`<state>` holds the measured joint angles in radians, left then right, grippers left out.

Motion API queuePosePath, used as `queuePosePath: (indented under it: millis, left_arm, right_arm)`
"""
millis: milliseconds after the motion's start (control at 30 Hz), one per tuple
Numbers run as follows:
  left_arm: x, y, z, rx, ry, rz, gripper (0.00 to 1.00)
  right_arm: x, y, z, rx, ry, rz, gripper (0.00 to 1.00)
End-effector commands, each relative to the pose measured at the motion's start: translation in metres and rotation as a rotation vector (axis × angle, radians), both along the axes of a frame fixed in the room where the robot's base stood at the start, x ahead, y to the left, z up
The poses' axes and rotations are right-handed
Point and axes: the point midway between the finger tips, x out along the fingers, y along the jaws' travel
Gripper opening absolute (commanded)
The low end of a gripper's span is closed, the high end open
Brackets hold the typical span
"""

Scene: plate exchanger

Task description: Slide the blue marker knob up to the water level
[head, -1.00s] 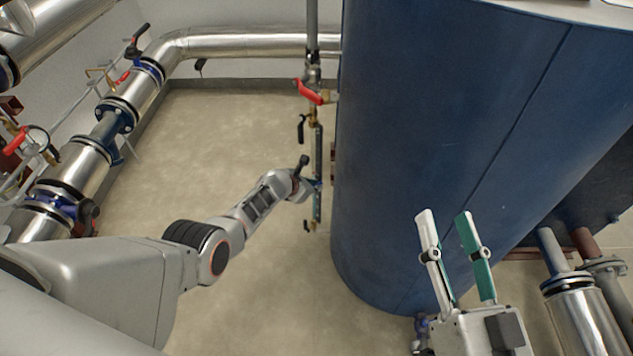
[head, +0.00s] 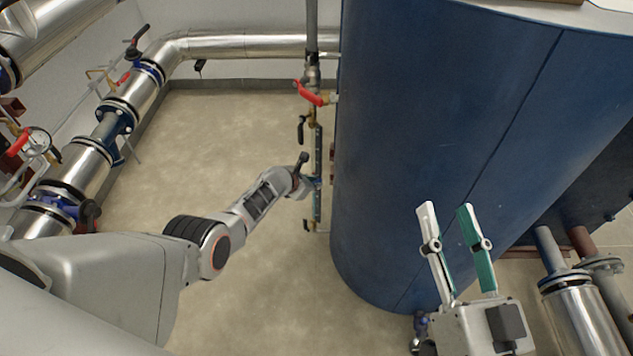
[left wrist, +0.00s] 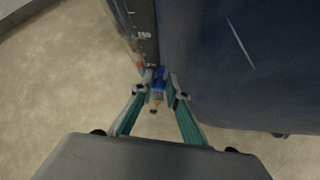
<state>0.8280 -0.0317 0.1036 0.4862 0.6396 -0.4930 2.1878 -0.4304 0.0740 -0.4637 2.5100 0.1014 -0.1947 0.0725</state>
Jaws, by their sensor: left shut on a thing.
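The level gauge (head: 318,148) is a narrow upright strip beside the blue tank in the head view. Its dark scale with white marks (left wrist: 143,32) runs up from the fingertips in the left wrist view. The blue marker knob (left wrist: 159,77) sits at the lower visible end of that scale. My left gripper (head: 313,183) is shut on the knob, with its green fingers (left wrist: 159,88) on either side of it. Much of the knob is hidden by the fingers. I cannot make out the water level. My right gripper (head: 446,208) is open and empty in front of the tank.
The big blue tank (head: 430,120) stands just right of the gauge. A red-handled valve (head: 309,93) sits above the gauge. Silver pipes (head: 85,165) with valves run along the left. The floor (head: 210,130) between is clear.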

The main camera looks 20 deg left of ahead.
Motion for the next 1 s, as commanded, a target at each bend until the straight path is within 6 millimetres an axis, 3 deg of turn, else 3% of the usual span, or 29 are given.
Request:
queuePosePath:
  millis: [367, 400, 467, 500, 1000]
  left_arm:
    - [-0.001, -0.003, 0.010, -0.002, 0.002, -0.003, 0.00]
    - [-0.001, -0.002, 0.010, -0.002, 0.002, -0.003, 0.17]
    - [-0.001, -0.002, 0.008, -0.002, 0.003, -0.003, 0.33]
    - [-0.001, -0.002, 0.008, -0.002, 0.003, -0.003, 0.34]
    - [-0.002, 0.000, 0.011, -0.001, -0.001, -0.002, 0.34]
  right_arm:
    - [0.000, 0.000, 0.014, 0.000, -0.018, 0.000, 0.40]
    - [0.000, 0.000, 0.014, 0.000, -0.018, 0.000, 0.40]
    - [0.000, 0.000, 0.013, 0.001, -0.017, 0.000, 0.40]
    - [0.000, 0.000, 0.012, 0.000, -0.016, 0.000, 0.40]
    - [0.000, 0.000, 0.012, 0.000, -0.016, 0.000, 0.40]
